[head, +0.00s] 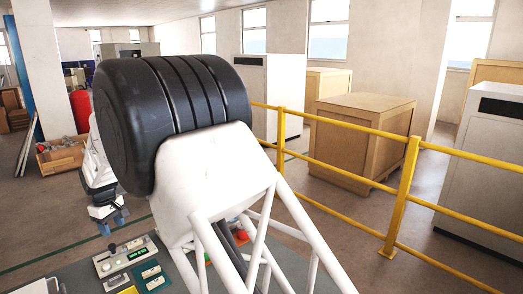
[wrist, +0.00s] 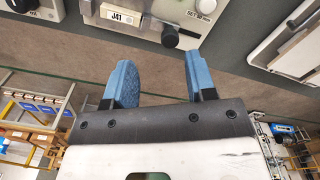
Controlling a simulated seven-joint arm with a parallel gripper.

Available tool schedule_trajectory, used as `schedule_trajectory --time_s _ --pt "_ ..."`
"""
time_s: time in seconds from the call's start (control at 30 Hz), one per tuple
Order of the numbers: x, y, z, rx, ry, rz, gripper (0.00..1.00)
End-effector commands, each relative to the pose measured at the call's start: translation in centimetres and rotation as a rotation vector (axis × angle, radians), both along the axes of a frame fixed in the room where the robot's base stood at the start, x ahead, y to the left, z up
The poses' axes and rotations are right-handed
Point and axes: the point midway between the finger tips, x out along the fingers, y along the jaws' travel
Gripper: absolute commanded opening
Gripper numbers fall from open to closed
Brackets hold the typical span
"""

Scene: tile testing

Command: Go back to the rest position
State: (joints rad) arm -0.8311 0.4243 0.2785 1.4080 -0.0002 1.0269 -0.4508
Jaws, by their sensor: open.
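My gripper (head: 112,221) shows at the left of the head view, pointing down above a beige instrument panel (head: 103,268). In the wrist view my gripper (wrist: 158,80) has two blue fingers spread apart with nothing between them. A large black ribbed body and a white housing block the middle of the head view and hide part of the bench.
A yellow railing (head: 403,205) runs along the right, with a wooden crate (head: 358,135) and white cabinets behind it. Small green modules (head: 150,273) lie beside the panel.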

Motion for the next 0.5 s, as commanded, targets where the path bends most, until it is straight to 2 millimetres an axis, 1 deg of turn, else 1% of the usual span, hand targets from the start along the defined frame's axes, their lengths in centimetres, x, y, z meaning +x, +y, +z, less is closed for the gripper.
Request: schedule_trajectory --time_s 0.03,0.17,0.33,0.4,0.47,0.5 --pt "0.3 -1.0 0.8 0.003 -0.003 -0.014 0.51" --pt "1.0 -4.5 2.8 0.01 -0.01 -0.062 0.51" --pt "1.8 -10.5 5.9 0.019 -0.02 -0.143 0.51" --pt "1.9 -13.0 7.1 0.023 -0.024 -0.177 0.51" --pt "1.9 -15.2 8.1 0.027 -0.028 -0.207 0.51" --pt "1.9 -16.7 8.7 0.028 -0.03 -0.228 0.51"
